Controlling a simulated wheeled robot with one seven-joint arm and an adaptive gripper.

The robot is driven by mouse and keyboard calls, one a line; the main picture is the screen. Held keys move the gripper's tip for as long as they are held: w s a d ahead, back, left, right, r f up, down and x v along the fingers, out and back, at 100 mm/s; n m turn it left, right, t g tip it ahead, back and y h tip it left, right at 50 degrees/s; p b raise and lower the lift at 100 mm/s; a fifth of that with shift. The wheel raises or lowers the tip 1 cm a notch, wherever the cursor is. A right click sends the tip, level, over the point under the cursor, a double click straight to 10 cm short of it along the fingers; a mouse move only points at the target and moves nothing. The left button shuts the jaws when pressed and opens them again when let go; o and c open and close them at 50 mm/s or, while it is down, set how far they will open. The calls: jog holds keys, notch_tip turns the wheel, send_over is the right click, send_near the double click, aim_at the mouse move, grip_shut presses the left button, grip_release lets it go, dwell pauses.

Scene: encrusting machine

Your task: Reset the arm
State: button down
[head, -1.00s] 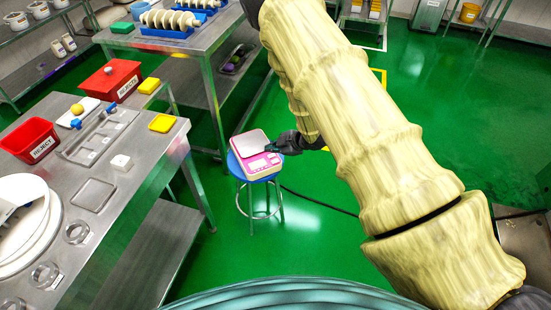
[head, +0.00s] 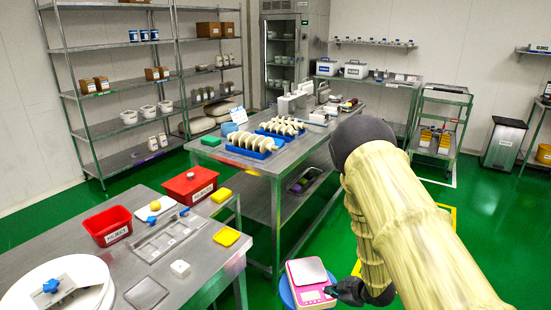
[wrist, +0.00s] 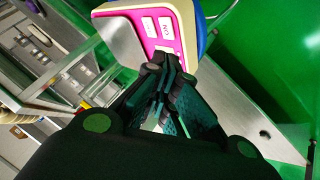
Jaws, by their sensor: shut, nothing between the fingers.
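My arm, in a pale ribbed cover, comes in from the lower right of the head view and bends down. My gripper (head: 333,291) is at the right front of a pink and white scale (head: 308,296), which has a bare metal plate. The scale sits on a blue stool (head: 286,297). In the wrist view, my gripper (wrist: 164,76) has its dark fingers together with nothing between them. The scale's pink panel (wrist: 159,30) is just beyond the fingertips. I cannot tell whether they touch it.
A steel table (head: 212,262) on the left bears red reject bins (head: 107,225) (head: 190,185), yellow pieces and a white round machine part (head: 60,290). A second table (head: 270,168) behind holds blue trays of pale rolls. Green floor (head: 488,205) is open at right.

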jog(key=s+f+m+g+h, duration=0.1)
jog(key=s+f+m, duration=0.2)
jog(key=s, duration=0.5)
jog(key=s+d+f+m+g+h, duration=0.1)
jog(key=s+f+m, duration=0.15)
jog(key=s, duration=0.45)
jog(key=s+f+m+g+h, duration=0.1)
jog(key=s+f+m, duration=0.25)
jog(key=s, duration=0.45)
jog(key=s+r+m+g+h+p, duration=0.1)
jog(key=s+m+g, duration=0.3)
jog(key=s, duration=1.6)
jog(key=shift+a+r+m+h, duration=0.4)
jog(key=shift+r+m, duration=0.1)
jog(key=shift+m, duration=0.3)
